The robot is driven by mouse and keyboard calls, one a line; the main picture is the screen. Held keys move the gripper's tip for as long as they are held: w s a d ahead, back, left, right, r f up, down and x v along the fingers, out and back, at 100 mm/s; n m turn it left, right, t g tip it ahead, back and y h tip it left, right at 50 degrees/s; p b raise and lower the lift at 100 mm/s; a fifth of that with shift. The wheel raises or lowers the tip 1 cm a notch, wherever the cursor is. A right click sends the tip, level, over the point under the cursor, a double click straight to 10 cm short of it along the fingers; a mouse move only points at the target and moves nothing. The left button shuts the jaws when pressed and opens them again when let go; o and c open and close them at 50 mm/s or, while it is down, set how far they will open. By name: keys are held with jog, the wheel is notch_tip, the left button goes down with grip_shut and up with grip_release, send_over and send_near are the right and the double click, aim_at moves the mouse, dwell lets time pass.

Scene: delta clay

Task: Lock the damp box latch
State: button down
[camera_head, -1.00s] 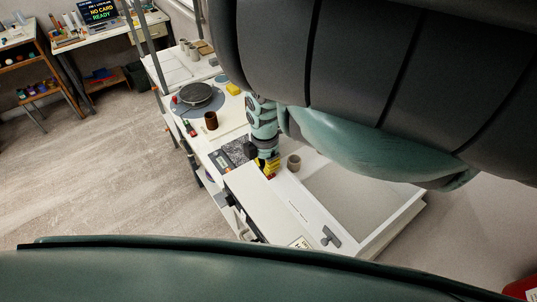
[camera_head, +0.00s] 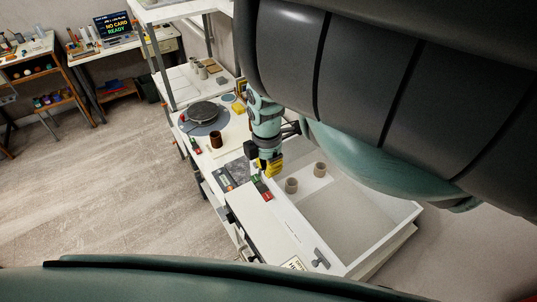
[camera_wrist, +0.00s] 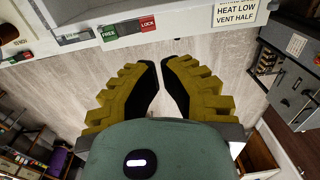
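The damp box appears to be the pale box (camera_head: 409,211) with a white rim at the lower right of the head view. A grey T-shaped piece (camera_head: 321,259) lies at its near corner; I cannot tell whether it is the latch. In the wrist view, a white edge carries a green FREE label (camera_wrist: 109,33) and a red LOCK label (camera_wrist: 148,24). No latch lever shows clearly there. My gripper (camera_wrist: 159,62) has yellow fingers with dark inner pads, slightly apart, with only floor between them. In the head view, it hangs over the bench beside the box.
Two clay cups (camera_head: 291,185) (camera_head: 319,169) stand at the box's far end. A brown cup (camera_head: 216,139) and a dark wheel (camera_head: 203,112) stand farther back on the bench. Open floor (camera_head: 100,205) lies left.

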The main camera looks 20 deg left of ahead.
jog(key=shift+s+d+r+p, duration=0.1)
jog(key=shift+r+p, duration=0.3)
jog(key=shift+r, duration=0.35)
